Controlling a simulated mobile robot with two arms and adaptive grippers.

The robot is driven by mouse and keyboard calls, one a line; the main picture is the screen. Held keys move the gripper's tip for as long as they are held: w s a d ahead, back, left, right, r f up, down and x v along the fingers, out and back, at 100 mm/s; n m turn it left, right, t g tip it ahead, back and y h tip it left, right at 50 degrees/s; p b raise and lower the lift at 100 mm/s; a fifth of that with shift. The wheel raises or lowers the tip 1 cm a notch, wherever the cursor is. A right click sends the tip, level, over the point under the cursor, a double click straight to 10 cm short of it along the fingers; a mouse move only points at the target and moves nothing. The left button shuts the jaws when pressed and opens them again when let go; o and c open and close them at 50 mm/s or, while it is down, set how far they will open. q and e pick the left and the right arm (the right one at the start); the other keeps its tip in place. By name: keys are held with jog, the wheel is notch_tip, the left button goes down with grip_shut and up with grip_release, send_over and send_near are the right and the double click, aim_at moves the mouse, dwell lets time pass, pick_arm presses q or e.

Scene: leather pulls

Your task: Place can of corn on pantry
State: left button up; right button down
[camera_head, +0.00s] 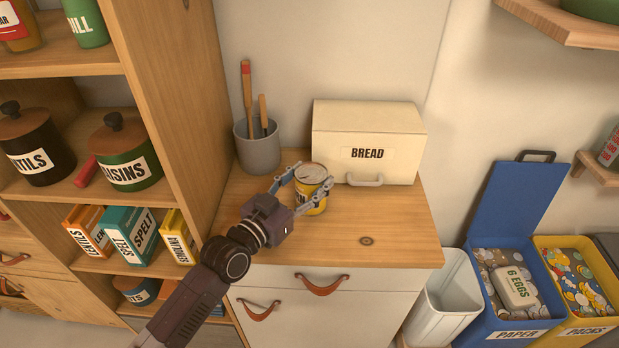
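The can of corn (311,174) is yellow with a pale lid and a dark-lettered label, partly covered by a finger. It looks upright on the wooden counter top (395,230), in front of the bread box. My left gripper (314,178) reaches in from the lower left with its fingers apart. One finger is at the can's left side and the other crosses its front to the right. I cannot tell whether both fingers press on it. The wooden pantry shelves (165,90) stand at the left. My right gripper is not in view.
A grey pot (257,152) with wooden utensils stands at the counter's back left. The cream bread box (368,135) is close behind the can. Shelves hold a raisins jar (125,150), a lentils jar (38,145) and several boxes (130,235). Bins (515,290) stand at right.

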pick_arm(q)
jog(key=o, duration=0.3)
jog(key=shift+r, duration=0.15)
jog(key=b+v, duration=0.1)
jog(key=v, duration=1)
jog(key=shift+a, duration=0.1)
jog(key=shift+s+a, duration=0.25)
jog(key=shift+s, duration=0.2)
